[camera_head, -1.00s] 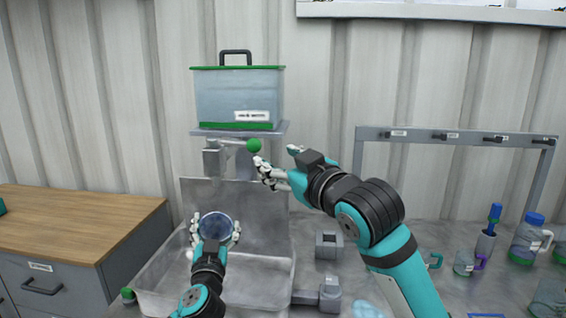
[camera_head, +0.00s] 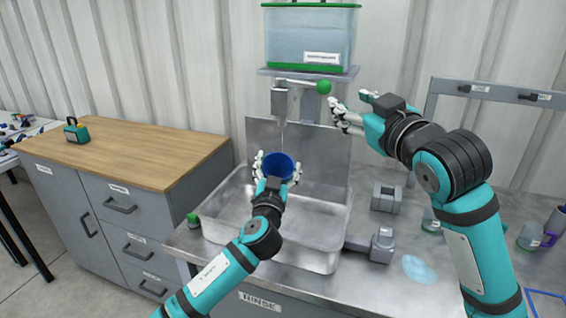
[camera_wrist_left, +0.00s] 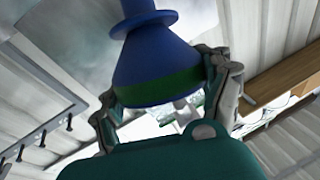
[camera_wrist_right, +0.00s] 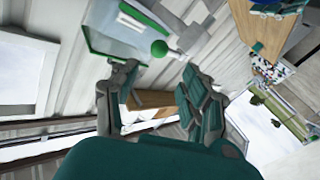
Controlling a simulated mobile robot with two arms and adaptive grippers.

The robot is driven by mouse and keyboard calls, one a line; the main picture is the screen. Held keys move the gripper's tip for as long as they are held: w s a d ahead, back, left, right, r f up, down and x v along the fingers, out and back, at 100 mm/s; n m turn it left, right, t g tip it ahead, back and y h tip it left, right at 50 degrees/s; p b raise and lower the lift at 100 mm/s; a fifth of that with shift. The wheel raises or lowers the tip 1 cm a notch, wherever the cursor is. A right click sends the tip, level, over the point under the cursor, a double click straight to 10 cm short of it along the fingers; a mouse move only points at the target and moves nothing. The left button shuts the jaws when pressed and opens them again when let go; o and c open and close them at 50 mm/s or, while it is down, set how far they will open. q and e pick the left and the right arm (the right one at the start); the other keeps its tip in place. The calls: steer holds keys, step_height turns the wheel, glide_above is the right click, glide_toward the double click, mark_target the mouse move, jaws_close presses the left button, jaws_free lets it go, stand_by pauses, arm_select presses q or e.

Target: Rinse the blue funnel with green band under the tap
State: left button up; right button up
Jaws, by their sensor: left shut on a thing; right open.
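The blue funnel (camera_head: 281,166) is in my left gripper (camera_head: 276,172), over the sink basin and below the tap. Its wide dark blue mouth faces the head camera. In the left wrist view the funnel (camera_wrist_left: 150,55) shows its green band (camera_wrist_left: 157,88) between the fingers, which are shut on it. The tap (camera_head: 279,101) is under the water tank, with a green ball knob (camera_head: 323,87) on its lever. My right gripper (camera_head: 352,108) is open and empty, just right of the knob and apart from it. I cannot tell whether water runs.
The steel sink (camera_head: 322,246) is below the funnel. The tank (camera_head: 311,40) sits on a shelf above. Grey fixtures (camera_head: 386,197) stand right of the sink, and a small green-capped item (camera_head: 193,220) at its left corner. A wooden-topped cabinet (camera_head: 130,152) is at left.

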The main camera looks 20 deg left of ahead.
mark_target(302, 84)
steer(key=shift+s+a+n, duration=0.3)
steer(key=shift+s+n, duration=0.05)
steer(key=shift+n, duration=0.75)
steer(key=c, duration=0.4)
steer(key=s+a+n, duration=0.1)
steer(key=n, duration=0.2)
steer(key=s+n+y, duration=0.1)
steer(key=n, duration=0.2)
steer(key=s+a+n, duration=0.1)
steer(key=n, duration=0.2)
steer(key=shift+a+f+n+g, duration=0.2)
steer(key=shift+a+n+g, duration=0.1)
steer(key=shift+n+g, duration=0.1)
jaws_close()
steer(key=w+a+n+y, duration=0.1)
steer(key=w+a+n, duration=0.3)
steer(key=w, duration=0.5)
steer(key=shift+a+r+n, duration=0.2)
steer(key=shift+a+n, duration=0.2)
steer(key=shift+a, duration=0.45)
